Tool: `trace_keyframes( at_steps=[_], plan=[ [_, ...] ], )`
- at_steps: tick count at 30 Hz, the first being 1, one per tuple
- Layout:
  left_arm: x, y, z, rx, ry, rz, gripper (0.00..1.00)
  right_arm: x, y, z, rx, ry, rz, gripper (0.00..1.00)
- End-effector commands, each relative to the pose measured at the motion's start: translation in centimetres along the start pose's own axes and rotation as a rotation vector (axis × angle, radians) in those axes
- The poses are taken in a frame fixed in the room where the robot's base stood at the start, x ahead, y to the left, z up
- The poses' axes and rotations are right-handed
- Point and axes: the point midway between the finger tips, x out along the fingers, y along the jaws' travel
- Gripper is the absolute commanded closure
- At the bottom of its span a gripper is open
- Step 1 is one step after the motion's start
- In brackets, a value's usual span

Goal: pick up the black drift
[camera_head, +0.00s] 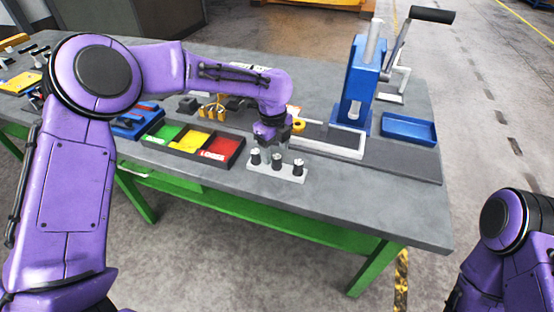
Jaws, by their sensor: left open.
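A white block (262,170) near the front edge of the grey workbench holds three short upright dark pins with pale tops: a left one (255,157), a middle one (276,162) and a right one (298,168). Which of them is the black drift I cannot tell at this size. My left gripper (275,148) is open and points down just above and behind the block, close to the middle pin. Its fingertips are small and partly merge with the pins, so I cannot tell whether they touch. My right gripper is out of view.
A tray with green, yellow and red compartments (224,164) lies left of the block. The bench's front right is clear.

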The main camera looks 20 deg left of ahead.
Motion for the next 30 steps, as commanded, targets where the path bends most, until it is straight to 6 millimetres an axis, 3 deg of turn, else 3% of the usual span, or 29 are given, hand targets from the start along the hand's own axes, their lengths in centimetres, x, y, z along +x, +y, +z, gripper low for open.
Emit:
trace_keyframes(
  at_steps=[2, 6, 13, 14, 19, 30],
  plan=[
    [1.1, -0.2, -0.2, 0.001, 0.002, 0.005, 0.38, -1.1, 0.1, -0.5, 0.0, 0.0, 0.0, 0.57],
    [3.3, -0.2, -0.2, 0.001, 0.0, 0.001, 0.38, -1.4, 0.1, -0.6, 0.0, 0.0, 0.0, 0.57],
    [3.8, -0.2, -0.2, 0.001, -0.001, 0.0, 0.38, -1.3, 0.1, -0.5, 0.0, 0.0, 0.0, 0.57],
    [3.8, -0.2, -0.2, 0.001, -0.001, 0.0, 0.41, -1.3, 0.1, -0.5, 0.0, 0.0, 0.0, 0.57],
    [3.8, -0.2, -0.2, 0.0, -0.001, 0.0, 0.96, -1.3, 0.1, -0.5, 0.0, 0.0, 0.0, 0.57],
    [3.2, -0.3, -0.2, -0.001, -0.001, -0.003, 0.98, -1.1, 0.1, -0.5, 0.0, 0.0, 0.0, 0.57]
  ],
)
